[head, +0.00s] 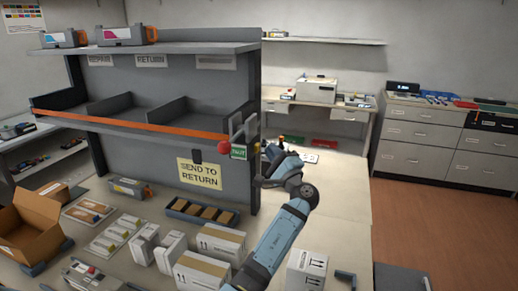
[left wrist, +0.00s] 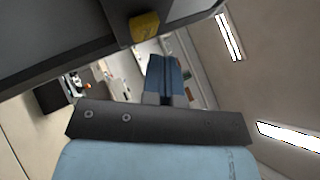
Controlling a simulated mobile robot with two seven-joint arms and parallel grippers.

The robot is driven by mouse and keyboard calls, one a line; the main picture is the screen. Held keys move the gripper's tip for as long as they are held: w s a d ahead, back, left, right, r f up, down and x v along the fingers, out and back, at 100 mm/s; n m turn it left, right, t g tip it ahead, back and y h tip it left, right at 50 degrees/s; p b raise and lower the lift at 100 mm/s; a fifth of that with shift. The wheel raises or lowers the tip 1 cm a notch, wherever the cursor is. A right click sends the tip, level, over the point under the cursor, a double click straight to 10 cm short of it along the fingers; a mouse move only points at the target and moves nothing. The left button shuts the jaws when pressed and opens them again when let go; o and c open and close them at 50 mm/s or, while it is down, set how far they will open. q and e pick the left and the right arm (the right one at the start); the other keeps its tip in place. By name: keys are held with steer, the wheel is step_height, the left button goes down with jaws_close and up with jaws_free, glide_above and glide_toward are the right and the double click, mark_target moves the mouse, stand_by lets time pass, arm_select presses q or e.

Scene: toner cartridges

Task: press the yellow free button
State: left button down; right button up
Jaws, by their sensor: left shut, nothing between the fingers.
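A yellow block (left wrist: 145,27), which looks like the yellow button, sits by the edge of a dark grey panel at the top of the left wrist view. I cannot make out its label. My left gripper (head: 262,182) is at the right end of the grey shelf unit in the head view, partly hidden among my arm links. In the left wrist view its blue fingers (left wrist: 165,62) are together and empty, pointing up the picture. They are just below and right of the yellow block, with a gap seen between them. My right gripper is not in view.
Boxes (head: 203,270) and a cardboard carton (head: 30,225) crowd the table in front. Open floor (head: 435,210) lies to the right.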

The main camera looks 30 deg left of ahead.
arm_select(q)
steer(key=shift+a, duration=0.2)
stand_by(0.4)
steer(key=shift+s+a, duration=0.1)
steer(key=shift+a, duration=0.15)
steer(key=shift+s+a+b, duration=0.15)
steer(key=shift+a+b, duration=0.2)
steer(key=shift+a, duration=0.2)
stand_by(0.9)
steer(key=shift+d, duration=0.1)
steer(key=shift+w+d+b, duration=0.25)
steer(key=shift+d+b, duration=0.3)
steer(key=shift+d, duration=0.3)
steer(key=shift+d, duration=0.1)
